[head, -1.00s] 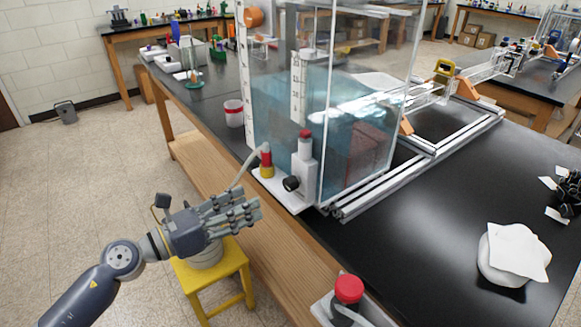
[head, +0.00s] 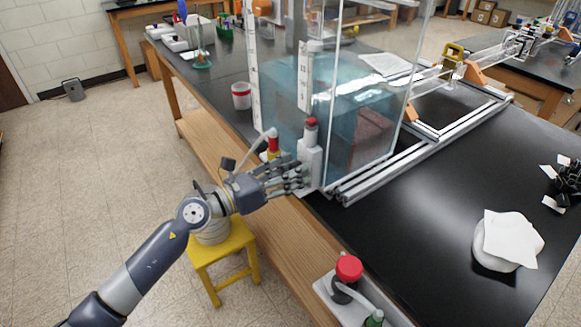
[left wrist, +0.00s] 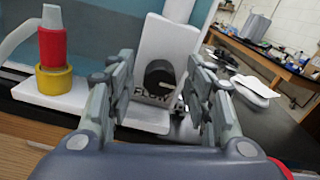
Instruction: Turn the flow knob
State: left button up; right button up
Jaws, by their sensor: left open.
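The flow knob (left wrist: 160,77) is a round black knob on a white upright block (left wrist: 168,45) with dark FLOW lettering under it. In the left wrist view it sits between the two sides of my left gripper (left wrist: 160,90). The gripper is open, and I see no contact with the knob. In the head view my left gripper (head: 292,180) reaches from the left to the white block (head: 309,158) and hides the knob. My right gripper is not in view.
A red and yellow fitting (left wrist: 55,55) with a pale hose stands left of the knob. The clear water tank (head: 355,120) rises right behind the block. A yellow stool (head: 222,245) stands below my arm. The black bench top (head: 440,215) is clear in the middle.

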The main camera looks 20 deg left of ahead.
pick_arm(q)
jog(key=c, duration=1.1)
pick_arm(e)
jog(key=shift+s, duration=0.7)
pick_arm(q)
jog(key=shift+n+p, duration=4.3)
jog(key=shift+n, duration=2.6)
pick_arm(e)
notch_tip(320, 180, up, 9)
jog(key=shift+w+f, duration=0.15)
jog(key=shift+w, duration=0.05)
pick_arm(q)
jog(key=shift+f, duration=0.1)
